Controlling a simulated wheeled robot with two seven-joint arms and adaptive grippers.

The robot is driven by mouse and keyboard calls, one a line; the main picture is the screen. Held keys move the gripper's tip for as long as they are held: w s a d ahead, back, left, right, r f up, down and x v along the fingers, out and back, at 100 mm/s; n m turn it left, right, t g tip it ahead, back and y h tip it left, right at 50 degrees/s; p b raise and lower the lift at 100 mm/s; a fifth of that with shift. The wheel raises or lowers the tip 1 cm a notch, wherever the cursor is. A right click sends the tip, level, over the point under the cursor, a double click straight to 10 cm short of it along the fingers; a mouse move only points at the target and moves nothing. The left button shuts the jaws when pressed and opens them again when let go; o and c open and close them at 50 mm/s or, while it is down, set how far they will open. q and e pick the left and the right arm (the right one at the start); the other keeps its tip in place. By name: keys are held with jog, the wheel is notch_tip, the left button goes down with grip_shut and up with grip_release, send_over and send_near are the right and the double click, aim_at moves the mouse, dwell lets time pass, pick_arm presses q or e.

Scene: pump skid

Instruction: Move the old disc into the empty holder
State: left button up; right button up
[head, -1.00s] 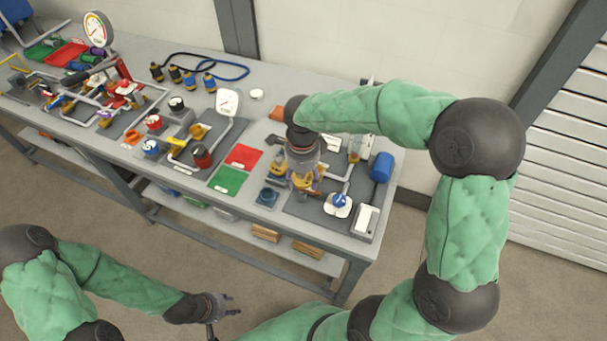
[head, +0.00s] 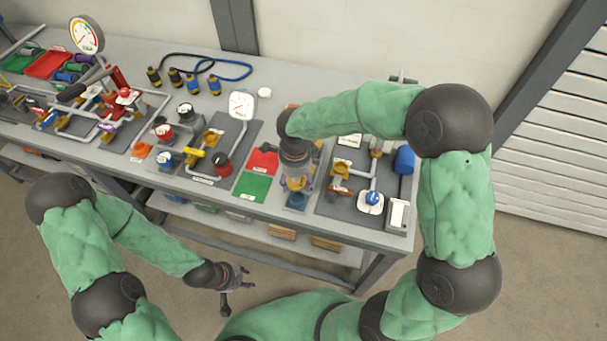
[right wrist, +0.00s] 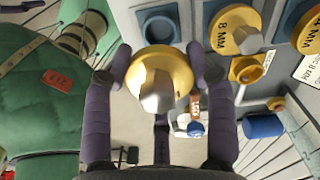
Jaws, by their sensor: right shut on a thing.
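My right gripper (head: 296,184) is shut on the old disc, a brass-coloured disc with a silver knob. In the right wrist view the disc (right wrist: 181,68) sits between the two fingertips of my right gripper (right wrist: 162,75). A blue square holder (right wrist: 145,15) with no disc showing in it lies just beyond the disc there. In the head view a blue holder (head: 297,202) shows directly below the gripper; the gap between them is hard to judge. My left gripper (head: 235,288) is open and empty in front of the bench.
A green mat (head: 252,187) and a red mat (head: 263,161) lie left of the gripper. A pipe skid with a blue cylinder (head: 404,160) stands to its right.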

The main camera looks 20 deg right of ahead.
jog(key=shift+s+d+f, duration=0.15)
jog(key=shift+f, duration=0.25)
jog(key=b, duration=0.3)
send_over(297, 201)
jog(key=shift+f, duration=2.4)
jog(key=shift+r, duration=0.2)
jog(key=shift+b, duration=0.45)
jog(key=shift+f+b, duration=1.7)
jog(key=shift+f, duration=0.05)
jog(key=o, duration=1.4)
